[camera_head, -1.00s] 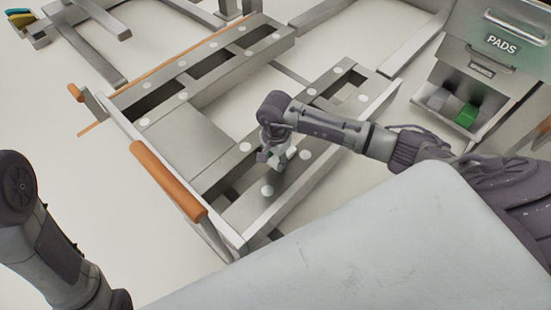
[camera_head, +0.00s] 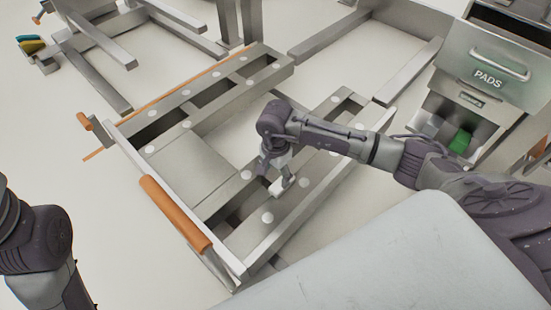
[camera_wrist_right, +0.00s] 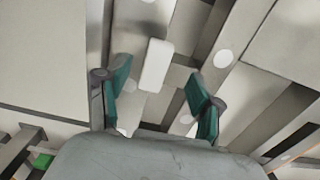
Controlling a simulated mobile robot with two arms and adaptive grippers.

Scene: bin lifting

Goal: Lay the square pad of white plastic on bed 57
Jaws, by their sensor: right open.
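The white pad (camera_head: 277,187) lies on a grey metal beam of the frame (camera_head: 310,193), just below my right gripper (camera_head: 280,178). In the right wrist view the pad (camera_wrist_right: 156,65) is a pale block with rounded corners, lying slightly beyond the open fingers. My right gripper (camera_wrist_right: 155,88) has its green-padded fingers spread wide and apart from the pad. Several round white spots mark the beams, one near the pad (camera_wrist_right: 223,58). No number 57 can be read. My left arm shows at the lower left, but its gripper is out of view.
An orange handle (camera_head: 174,213) runs along the frame's near left end. A grey cabinet with a drawer labelled PADS (camera_head: 488,78) stands at the upper right, with an open bin holding a green block (camera_head: 460,141). Open gaps lie between the beams.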

